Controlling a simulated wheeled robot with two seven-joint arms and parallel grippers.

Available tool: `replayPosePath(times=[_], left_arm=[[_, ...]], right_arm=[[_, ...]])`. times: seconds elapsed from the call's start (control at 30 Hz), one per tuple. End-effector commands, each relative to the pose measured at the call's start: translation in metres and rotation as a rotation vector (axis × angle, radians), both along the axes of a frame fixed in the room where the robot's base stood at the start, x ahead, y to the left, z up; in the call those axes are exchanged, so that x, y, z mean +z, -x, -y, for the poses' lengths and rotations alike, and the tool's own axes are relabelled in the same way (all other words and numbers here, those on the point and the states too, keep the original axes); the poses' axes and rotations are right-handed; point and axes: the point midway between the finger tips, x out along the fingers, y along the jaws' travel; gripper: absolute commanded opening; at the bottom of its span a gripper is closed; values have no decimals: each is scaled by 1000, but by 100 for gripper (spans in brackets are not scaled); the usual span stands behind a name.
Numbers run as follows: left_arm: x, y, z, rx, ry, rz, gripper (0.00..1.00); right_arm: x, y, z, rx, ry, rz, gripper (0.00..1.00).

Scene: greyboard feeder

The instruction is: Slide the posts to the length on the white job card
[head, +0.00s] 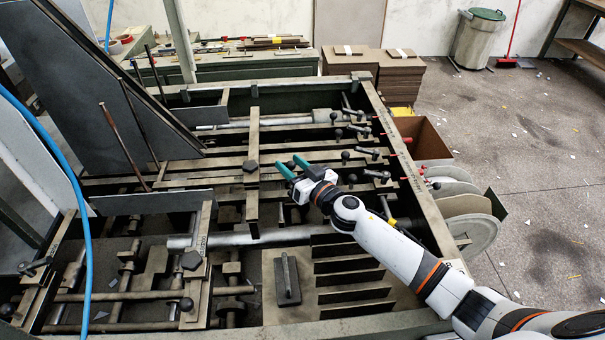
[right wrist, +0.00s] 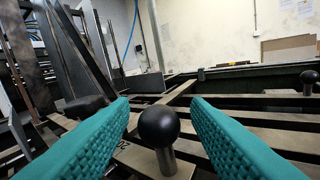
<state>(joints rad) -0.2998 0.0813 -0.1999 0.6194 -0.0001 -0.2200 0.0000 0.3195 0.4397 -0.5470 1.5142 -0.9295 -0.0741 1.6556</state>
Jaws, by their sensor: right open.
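My right gripper (head: 289,166) is open, with teal pads, above the middle of the feeder. In the right wrist view, a black ball knob (right wrist: 159,126) on a short metal stem stands between the open fingers (right wrist: 160,118), with a gap on both sides. The head view shows a dark knob (head: 251,166) on an upright bar (head: 253,135), just left of the fingertips. A second bar with a dark knob (head: 191,260) stands nearer, at the left. I cannot tell which parts are the posts. I cannot make out the job card. My left gripper is out of view.
The feeder frame (head: 412,185) surrounds several rails and rods. Small black-knobbed levers (head: 366,152) line its right side. A dark block with a handle (head: 287,280) lies in front. A blue hose (head: 80,190) hangs at left. Board stacks (head: 400,75) stand behind; the right floor is mostly clear.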

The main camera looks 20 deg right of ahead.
Motion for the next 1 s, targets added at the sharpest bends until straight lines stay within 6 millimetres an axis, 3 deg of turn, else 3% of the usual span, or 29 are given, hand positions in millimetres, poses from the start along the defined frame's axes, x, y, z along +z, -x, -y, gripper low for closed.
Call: replayPosePath(times=[0.5, 0.7, 1.0], left_arm=[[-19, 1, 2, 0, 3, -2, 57], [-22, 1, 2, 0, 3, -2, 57], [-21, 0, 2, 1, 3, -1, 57]], right_arm=[[-4, 91, 37, 0, 0, -3, 43], [-2, 105, 43, -1, 1, -2, 43], [-1, 106, 44, -1, 1, -2, 43]])
